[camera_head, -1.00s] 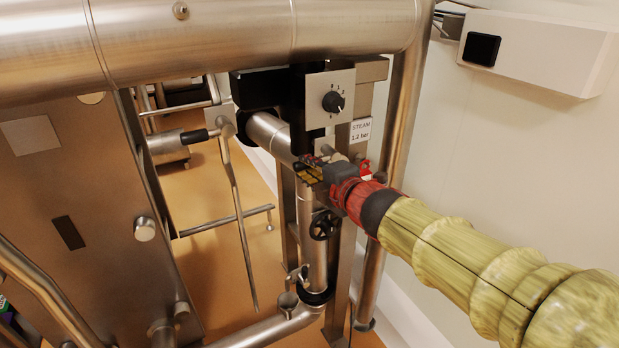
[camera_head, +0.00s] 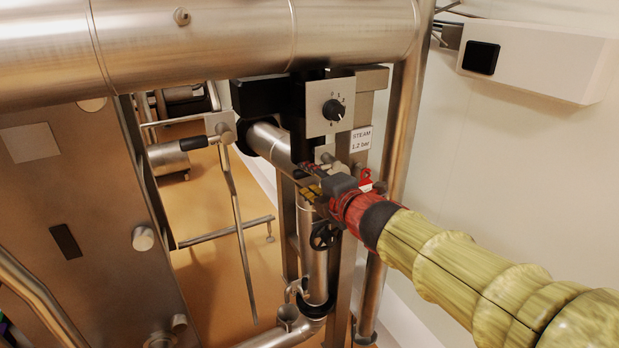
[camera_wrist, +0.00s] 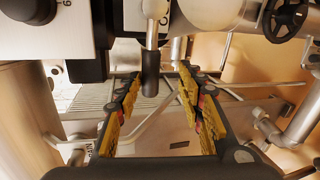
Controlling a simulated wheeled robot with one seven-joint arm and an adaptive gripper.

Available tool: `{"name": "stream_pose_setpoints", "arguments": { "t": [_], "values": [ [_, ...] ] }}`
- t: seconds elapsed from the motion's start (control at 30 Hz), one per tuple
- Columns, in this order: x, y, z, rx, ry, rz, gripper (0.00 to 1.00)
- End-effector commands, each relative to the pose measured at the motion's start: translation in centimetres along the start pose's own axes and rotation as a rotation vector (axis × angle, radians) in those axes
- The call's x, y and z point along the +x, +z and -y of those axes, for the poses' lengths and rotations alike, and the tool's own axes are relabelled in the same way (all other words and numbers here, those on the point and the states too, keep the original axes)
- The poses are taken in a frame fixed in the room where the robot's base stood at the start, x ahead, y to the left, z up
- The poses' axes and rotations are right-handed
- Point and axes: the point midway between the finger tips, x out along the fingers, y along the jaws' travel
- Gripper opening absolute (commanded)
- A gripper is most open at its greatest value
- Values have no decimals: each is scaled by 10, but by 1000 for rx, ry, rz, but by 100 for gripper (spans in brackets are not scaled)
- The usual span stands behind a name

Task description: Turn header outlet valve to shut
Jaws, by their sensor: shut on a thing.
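The header outlet valve appears as a lever with a metal stem and black grip (camera_wrist: 150,78) in the wrist view, hanging down between my fingers. My gripper (camera_wrist: 157,85) has yellow-padded fingers on either side of this lever and is shut on it, though the contact itself is not clear. In the head view, my gripper (camera_head: 312,188) is at the steel pipework below the dial plate. It hides most of the lever there; only a small metal part (camera_head: 326,157) shows above it.
A dial plate (camera_head: 320,125) and a STEAM label (camera_head: 361,140) are just above my gripper. A black handwheel (camera_head: 322,237) is just below. A large steel pipe (camera_head: 200,45) crosses overhead. A steel cabinet (camera_head: 65,190) stands at left, and a white wall box (camera_head: 540,58) at upper right.

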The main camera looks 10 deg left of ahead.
Motion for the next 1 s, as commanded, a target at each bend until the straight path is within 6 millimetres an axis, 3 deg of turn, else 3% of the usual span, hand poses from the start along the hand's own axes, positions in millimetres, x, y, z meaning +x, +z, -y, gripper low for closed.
{"name": "stream_pose_setpoints", "arguments": {
  "t": [0.03,0.77,1.0],
  "values": [
    [2,-1,7,1,-11,-2,35],
    [-1,0,-1,1,2,-1,36],
    [-30,0,-2,1,5,0,36]
  ]
}}
